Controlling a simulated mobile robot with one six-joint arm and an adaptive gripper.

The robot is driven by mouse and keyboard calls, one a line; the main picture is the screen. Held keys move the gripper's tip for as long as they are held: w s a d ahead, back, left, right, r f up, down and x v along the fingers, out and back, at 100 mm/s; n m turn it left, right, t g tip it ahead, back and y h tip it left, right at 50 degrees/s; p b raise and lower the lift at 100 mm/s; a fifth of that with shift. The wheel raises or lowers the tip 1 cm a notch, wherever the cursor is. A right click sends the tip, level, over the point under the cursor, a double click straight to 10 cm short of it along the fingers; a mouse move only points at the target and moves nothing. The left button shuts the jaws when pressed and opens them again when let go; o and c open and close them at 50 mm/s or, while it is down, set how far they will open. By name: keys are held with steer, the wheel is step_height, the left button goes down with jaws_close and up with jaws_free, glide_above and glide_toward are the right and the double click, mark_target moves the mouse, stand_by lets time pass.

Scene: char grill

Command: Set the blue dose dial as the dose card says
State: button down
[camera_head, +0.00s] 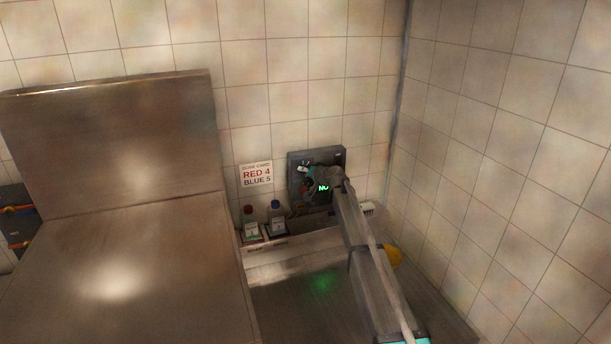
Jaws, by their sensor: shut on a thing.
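The dose card (256,174) is on the tiled wall and reads RED 4, BLUE 5. To its right is a dark dosing panel (335,156) with a lit green display (323,188), partly covered by my arm; I cannot read its figures for certain. My gripper (309,180) is at the panel's front, left of the display, shut on what seems to be a dial. A small reddish spot shows there. The blue dose dial cannot be made out; the gripper and wrist hide that part, so its setting is not visible.
Two bottles, one red-capped (250,226) and one blue-capped (277,220), stand below the panel's left side. A large steel unit (120,140) fills the left. A yellow object (393,256) lies behind my forearm. The tiled side wall is close on the right.

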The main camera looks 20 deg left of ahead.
steer(key=m+b, duration=0.1)
steer(key=m+y, duration=0.1)
steer(key=shift+f+m+b, duration=0.2)
steer(key=shift+m+b, duration=0.1)
steer(key=shift+b, duration=0.05)
steer(key=shift+r+m+y+b, duration=0.1)
steer(key=shift+m+y+b, duration=0.4)
steer(key=shift+m+y, duration=0.3)
steer(key=shift+c, duration=1.3)
jaws_free()
steer(key=shift+r, duration=0.1)
